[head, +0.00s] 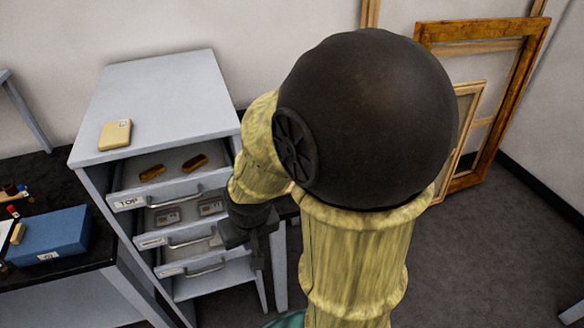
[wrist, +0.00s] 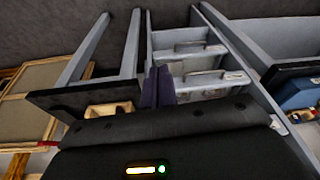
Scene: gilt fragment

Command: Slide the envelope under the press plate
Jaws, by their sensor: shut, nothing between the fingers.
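A small tan packet (head: 115,134), possibly the envelope, lies flat on top of the grey cabinet (head: 165,90); it has a small mark at one corner. I cannot make out a press plate in either view. My gripper (head: 257,258) hangs at the right side of the open drawers, partly hidden by my own arm in the head view. Its dark fingers (wrist: 158,86) show shut and empty in the wrist view, in front of the drawer fronts. The packet is out of the wrist view, well above and left of my gripper.
The top drawer (head: 125,202), holding two amber pieces (head: 194,161), and lower drawers stand open. A blue box (head: 48,235) sits on the dark left bench. Wooden frames (head: 505,115) lean at right. The wrist view shows a tan tray (wrist: 108,110) on another dark table.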

